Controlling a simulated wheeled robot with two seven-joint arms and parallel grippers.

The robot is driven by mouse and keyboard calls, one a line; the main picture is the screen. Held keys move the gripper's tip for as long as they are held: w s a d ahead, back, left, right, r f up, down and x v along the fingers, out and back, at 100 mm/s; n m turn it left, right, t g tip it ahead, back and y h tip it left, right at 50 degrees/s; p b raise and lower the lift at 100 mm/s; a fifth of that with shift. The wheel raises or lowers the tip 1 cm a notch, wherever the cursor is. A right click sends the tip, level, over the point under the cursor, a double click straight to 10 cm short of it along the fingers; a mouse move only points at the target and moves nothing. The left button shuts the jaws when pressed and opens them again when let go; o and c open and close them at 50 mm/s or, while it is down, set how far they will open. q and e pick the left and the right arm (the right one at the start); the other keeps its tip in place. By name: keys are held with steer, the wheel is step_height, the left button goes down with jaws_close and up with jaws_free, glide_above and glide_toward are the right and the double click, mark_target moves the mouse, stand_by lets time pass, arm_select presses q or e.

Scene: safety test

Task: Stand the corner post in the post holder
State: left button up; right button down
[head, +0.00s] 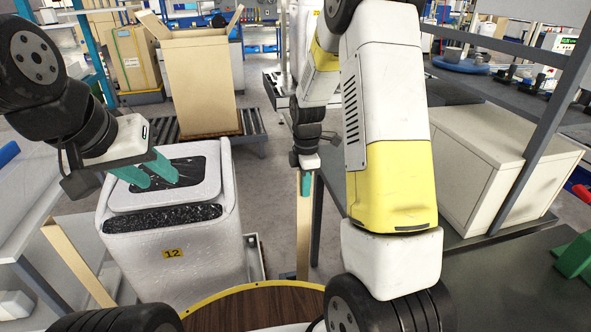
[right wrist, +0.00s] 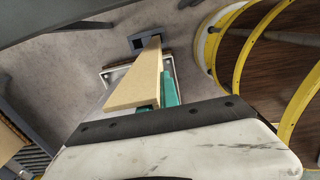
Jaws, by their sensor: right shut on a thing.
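A long tan corner post (head: 304,235) hangs nearly upright from my right gripper (head: 305,180), which is shut on its upper end. In the right wrist view the post (right wrist: 138,83) runs away from the teal fingers (right wrist: 165,92). Its far end appears close to a dark grey square-mouthed piece (right wrist: 138,43), perhaps the post holder; I cannot tell whether they touch. My left gripper (head: 146,172) is open and empty, above a white bin marked 12 (head: 175,254).
The round wooden top with yellow rim (head: 262,289) is at the front. Another tan strip (head: 75,262) leans at the left. An open carton (head: 200,85) stands on rollers behind. Some floor (head: 275,190) is clear.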

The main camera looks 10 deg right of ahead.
mark_target(305, 210)
steer(key=shift+f, duration=4.65)
steer(key=c, duration=1.2)
jaws_free()
step_height(305, 210, up, 7)
